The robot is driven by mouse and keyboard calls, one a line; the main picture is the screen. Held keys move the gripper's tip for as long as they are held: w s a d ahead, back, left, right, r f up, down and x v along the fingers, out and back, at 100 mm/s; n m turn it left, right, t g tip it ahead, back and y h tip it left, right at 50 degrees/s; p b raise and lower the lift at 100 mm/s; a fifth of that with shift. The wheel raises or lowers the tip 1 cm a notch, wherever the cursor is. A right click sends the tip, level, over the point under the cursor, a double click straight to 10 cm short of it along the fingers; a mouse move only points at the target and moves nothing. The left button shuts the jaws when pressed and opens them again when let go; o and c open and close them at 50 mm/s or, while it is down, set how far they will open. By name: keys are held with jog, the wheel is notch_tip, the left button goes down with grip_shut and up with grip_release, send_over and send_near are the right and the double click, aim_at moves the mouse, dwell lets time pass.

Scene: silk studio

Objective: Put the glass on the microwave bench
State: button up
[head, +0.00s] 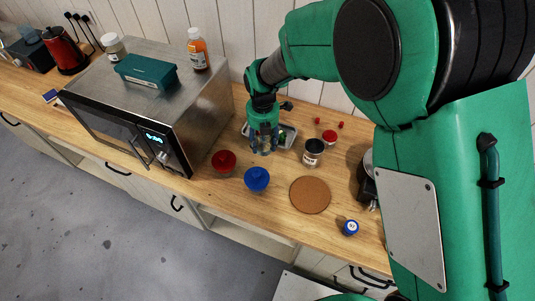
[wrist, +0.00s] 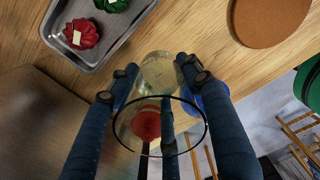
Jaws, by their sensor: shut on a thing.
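The glass is clear; in the wrist view the glass (wrist: 160,72) sits between my gripper's blue fingers, its dark round rim towards the camera. My gripper (head: 264,148) points down and is shut on the glass (head: 265,144), which is small and partly hidden by the fingers in the head view. The wooden microwave bench (head: 285,212) runs along the wall, with the steel microwave (head: 180,150) standing on it to the left of my gripper. I cannot tell whether the glass's base touches the bench.
A red bowl (head: 223,161) and a blue bowl (head: 257,179) stand in front of my gripper. A metal tray (head: 288,137) lies close behind it. A can (head: 313,152) and a round cork mat (head: 310,195) are to the right. A teal box (head: 146,71) and bottles top the microwave.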

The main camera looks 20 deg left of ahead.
aim_at(264, 148)
jog(key=shift+f, duration=2)
jog(key=shift+f+b, duration=0.3)
jog(key=shift+f, duration=1.55)
jog(key=shift+f, duration=0.15)
jog(key=o, duration=1.4)
notch_tip(264, 148, up, 12)
jog(key=shift+r+p, duration=0.15)
jog(key=shift+p, duration=0.35)
